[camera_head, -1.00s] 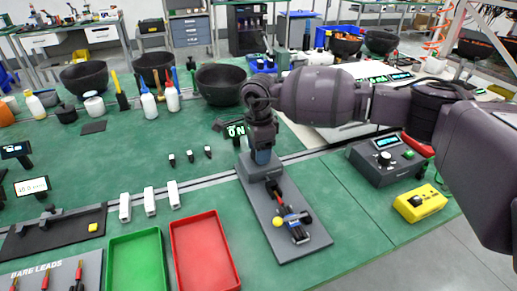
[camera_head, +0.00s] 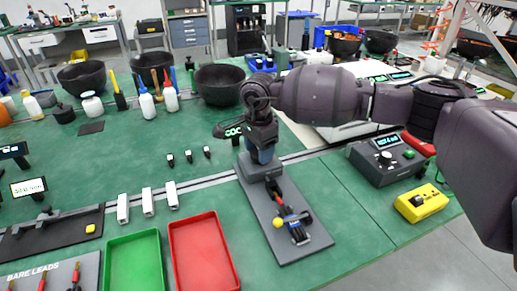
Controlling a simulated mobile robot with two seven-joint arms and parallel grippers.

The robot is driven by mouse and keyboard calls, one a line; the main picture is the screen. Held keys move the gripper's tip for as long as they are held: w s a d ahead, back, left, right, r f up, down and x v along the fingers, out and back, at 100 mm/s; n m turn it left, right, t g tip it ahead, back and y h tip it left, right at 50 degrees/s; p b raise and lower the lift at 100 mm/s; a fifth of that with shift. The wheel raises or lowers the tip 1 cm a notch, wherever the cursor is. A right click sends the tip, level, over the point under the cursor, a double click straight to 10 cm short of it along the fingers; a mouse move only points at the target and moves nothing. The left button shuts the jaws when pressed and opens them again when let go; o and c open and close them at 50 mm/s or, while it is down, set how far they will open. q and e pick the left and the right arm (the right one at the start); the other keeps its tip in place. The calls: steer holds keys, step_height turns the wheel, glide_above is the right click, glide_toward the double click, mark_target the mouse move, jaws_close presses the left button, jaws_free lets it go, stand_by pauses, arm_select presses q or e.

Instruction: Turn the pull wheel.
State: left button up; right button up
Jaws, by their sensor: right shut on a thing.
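The pull stand has a grey base plate (camera_head: 263,214) on the green bench, with a dark block (camera_head: 258,172) at its far end. A clamp with a yellow knob (camera_head: 278,222) and a blue part lies at its near end. My right gripper (camera_head: 262,156) points down at the top of the dark block and is shut there. The pull wheel is hidden behind the gripper and cannot be made out clearly. A small lit readout (camera_head: 234,132) shows just left of my right wrist. My left gripper is not in view.
A red tray (camera_head: 203,252) and a green tray (camera_head: 135,265) lie left of the stand. A grey meter box (camera_head: 385,160) and a yellow box (camera_head: 421,203) stand to the right. Black bowls (camera_head: 219,86) and bottles stand behind.

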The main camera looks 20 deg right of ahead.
steer(key=o, duration=0.9)
steer(key=shift+f, duration=0.1)
step_height(320, 180, up, 11)
steer(key=shift+f+p, duration=0.1)
steer(key=shift+p, duration=0.65)
steer(key=shift+s, duration=0.1)
